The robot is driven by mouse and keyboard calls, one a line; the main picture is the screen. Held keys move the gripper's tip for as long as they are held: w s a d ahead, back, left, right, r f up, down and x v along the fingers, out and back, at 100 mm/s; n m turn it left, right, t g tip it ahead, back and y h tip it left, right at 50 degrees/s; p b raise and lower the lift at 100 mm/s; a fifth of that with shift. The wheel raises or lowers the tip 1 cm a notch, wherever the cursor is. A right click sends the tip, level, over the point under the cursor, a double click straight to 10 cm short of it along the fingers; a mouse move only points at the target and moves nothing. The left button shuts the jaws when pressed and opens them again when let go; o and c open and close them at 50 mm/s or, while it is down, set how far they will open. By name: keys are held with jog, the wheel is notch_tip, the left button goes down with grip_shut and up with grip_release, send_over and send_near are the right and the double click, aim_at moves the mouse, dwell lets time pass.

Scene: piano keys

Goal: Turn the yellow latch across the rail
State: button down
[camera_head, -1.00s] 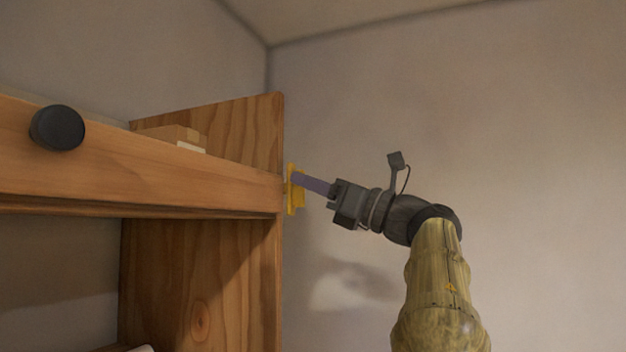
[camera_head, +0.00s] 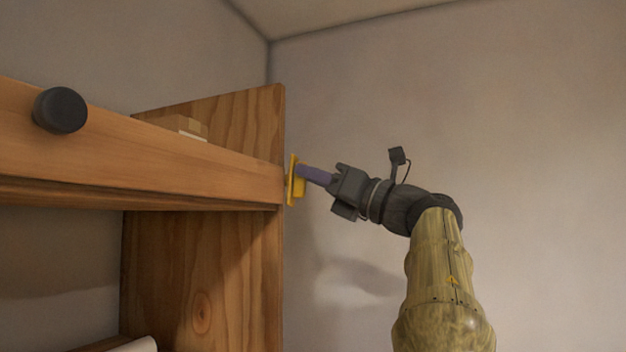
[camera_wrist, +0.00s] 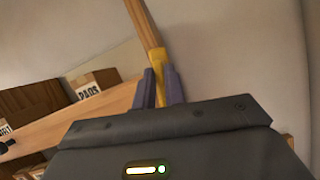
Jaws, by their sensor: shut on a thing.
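The yellow latch (camera_head: 292,180) sits at the right end of the wooden rail (camera_head: 150,165), by the edge of the upright side panel. In the head view it stands close to upright. My gripper (camera_head: 304,173) reaches it from the right, and its purple-grey fingers are shut on the latch. In the wrist view the yellow latch (camera_wrist: 159,72) shows between the two fingers (camera_wrist: 160,88). The fingers hide part of the latch.
A round black knob (camera_head: 60,110) sticks out from the rail's front at left. Small boxes (camera_head: 182,126) stand behind the rail. The wooden side panel (camera_head: 200,280) runs above and below the rail. The room right of the panel is free up to the wall.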

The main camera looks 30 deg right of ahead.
jog(key=shift+w+d+f+m+g+h+p, duration=0.15)
jog(key=shift+m+h+p, duration=1.2)
jog(key=shift+m, duration=1.85)
jog(key=shift+s+m+g+h+p, duration=0.1)
jog(key=shift+m+g+h+p, duration=0.15)
jog(key=shift+m+h+p, duration=2)
jog(key=shift+w+d+f+m+g+h+p, duration=0.15)
jog(key=shift+m+h+p, duration=0.25)
jog(key=shift+m, duration=3.75)
jog(key=shift+a, duration=0.1)
jog(key=c, duration=1.5)
grip_release()
jog(key=shift+o, duration=0.2)
jog(key=shift+s, duration=0.1)
